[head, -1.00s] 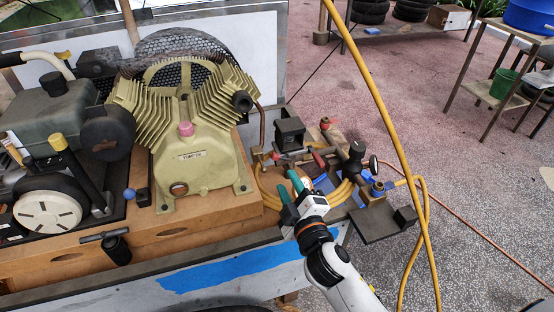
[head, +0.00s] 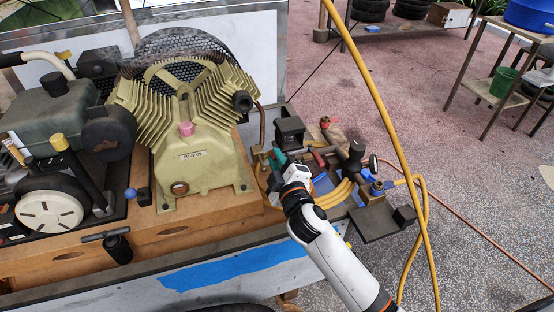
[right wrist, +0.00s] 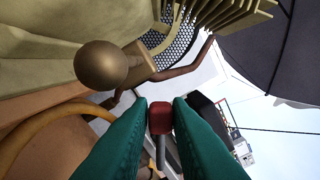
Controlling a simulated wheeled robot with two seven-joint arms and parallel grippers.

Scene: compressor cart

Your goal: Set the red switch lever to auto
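The red switch lever (right wrist: 160,117) shows in the right wrist view as a red grip on a grey stem, lying between the two green fingertips. My right gripper (right wrist: 161,104) is open, with its fingers on either side of the red grip; I cannot tell whether they touch it. In the head view the right gripper (head: 281,160) is low beside the black switch box (head: 289,131), right of the pump. There its fingers are partly hidden by the wrist, and the lever's setting cannot be read. My left gripper is not in view.
The ribbed pump (head: 193,155) stands close on the left, with a copper pipe (right wrist: 183,66) and a bronze ball (right wrist: 101,64) near the fingers. Coiled yellow hose (head: 340,194), valves and a gauge (head: 373,162) crowd the right. A yellow hose (head: 377,98) hangs in front.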

